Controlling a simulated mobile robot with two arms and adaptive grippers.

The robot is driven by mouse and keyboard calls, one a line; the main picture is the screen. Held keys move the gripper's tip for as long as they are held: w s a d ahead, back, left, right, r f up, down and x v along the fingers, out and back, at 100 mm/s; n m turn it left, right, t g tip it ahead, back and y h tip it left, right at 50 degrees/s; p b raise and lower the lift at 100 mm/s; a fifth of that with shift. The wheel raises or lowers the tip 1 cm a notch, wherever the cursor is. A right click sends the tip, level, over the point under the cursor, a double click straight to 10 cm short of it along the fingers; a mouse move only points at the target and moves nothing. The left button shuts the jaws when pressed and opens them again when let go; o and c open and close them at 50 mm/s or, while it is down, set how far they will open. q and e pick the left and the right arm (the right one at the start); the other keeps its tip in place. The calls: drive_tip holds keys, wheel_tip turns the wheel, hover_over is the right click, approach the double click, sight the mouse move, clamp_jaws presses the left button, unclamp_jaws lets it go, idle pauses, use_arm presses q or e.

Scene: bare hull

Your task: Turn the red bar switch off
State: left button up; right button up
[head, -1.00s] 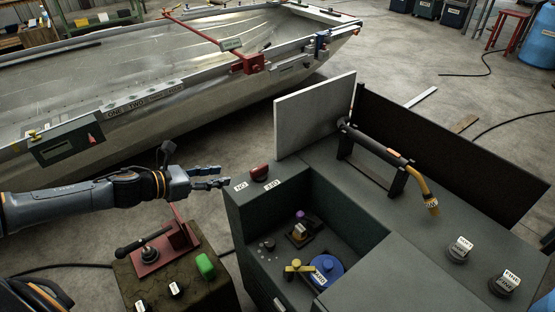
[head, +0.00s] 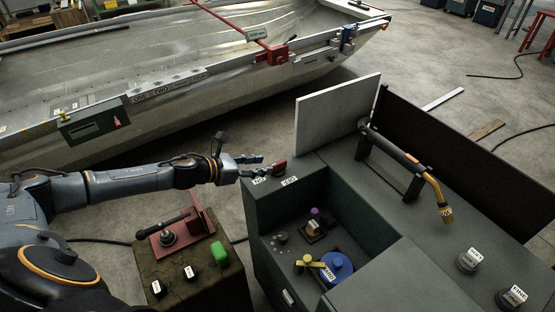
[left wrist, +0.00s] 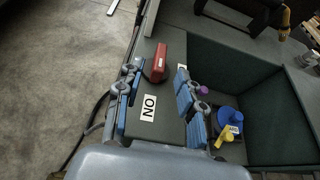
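The red bar switch (head: 280,166) sits on the near left corner of the dark green cabinet top (head: 312,163). It also shows in the left wrist view (left wrist: 171,55), just past my fingertips. My left gripper (head: 264,167) reaches in from the left, close to the switch. In the left wrist view its blue-padded fingers (left wrist: 156,78) are apart, with the near end of the red bar at the gap between the tips. I cannot tell whether they touch it. A white label (left wrist: 149,107) lies between the fingers. My right gripper is not in view.
A second small label (head: 290,181) lies beside the switch. The cabinet recess holds a blue round part (head: 338,268) and a yellow handle (head: 326,272). A white panel (head: 335,116) stands behind. A lower stand (head: 190,262) with a green button is in front.

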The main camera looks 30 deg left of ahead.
sight(275, 164)
use_arm(q)
drive_tip(key=p+x, duration=0.1)
drive_tip(key=x, duration=0.6)
drive_tip(key=shift+s, duration=0.1)
clamp_jaws()
